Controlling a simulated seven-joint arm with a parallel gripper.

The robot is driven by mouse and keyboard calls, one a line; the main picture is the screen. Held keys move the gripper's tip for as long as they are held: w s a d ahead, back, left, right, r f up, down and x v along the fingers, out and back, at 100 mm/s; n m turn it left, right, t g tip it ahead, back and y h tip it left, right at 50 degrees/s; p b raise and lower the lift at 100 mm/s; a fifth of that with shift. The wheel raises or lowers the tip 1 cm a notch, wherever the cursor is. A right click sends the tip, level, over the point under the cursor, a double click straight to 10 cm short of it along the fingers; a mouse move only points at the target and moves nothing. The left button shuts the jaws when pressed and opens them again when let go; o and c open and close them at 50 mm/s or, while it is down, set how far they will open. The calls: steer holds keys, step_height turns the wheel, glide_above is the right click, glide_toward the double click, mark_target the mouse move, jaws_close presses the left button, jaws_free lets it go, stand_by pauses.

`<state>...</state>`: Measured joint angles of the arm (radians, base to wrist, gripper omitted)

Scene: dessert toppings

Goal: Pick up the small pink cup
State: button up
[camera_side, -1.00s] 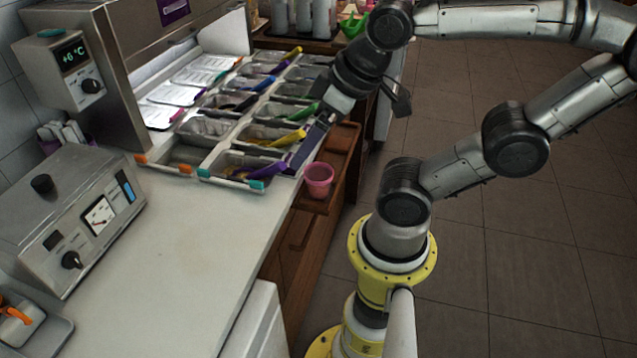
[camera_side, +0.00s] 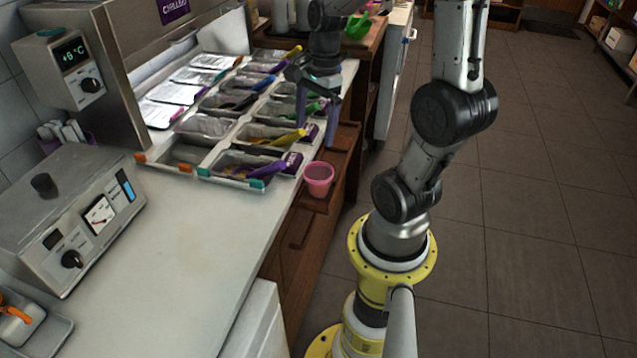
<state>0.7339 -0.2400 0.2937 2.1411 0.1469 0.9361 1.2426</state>
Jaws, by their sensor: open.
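The small pink cup (camera_side: 319,179) stands upright on a brown wooden ledge (camera_side: 341,150) at the right edge of the counter. My gripper (camera_side: 316,138) points down above the right side of the topping trays, behind and above the cup. Its two fingers are spread apart with nothing between them. The gripper and the cup appear apart. The exact height of the fingertips is hard to tell.
Topping trays (camera_side: 181,157) with coloured scoop handles fill the counter left of the cup. A metal appliance with a dial (camera_side: 75,215) stands at the left. The counter's front (camera_side: 190,250) is clear. A green scoop (camera_side: 357,26) lies at the back.

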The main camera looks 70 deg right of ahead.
steer(key=s+d+f+m, duration=0.1)
steer(key=s+d, duration=0.1)
glide_toward(318, 177)
steer(key=a+f, duration=0.1)
steer(key=f, duration=0.1)
steer(key=a+f, duration=0.1)
steer(key=f, duration=0.2)
steer(key=a+f, duration=0.1)
steer(key=f, duration=0.1)
steer(key=shift+a+f, duration=0.1)
steer(key=shift+f, duration=0.1)
steer(key=c, duration=1)
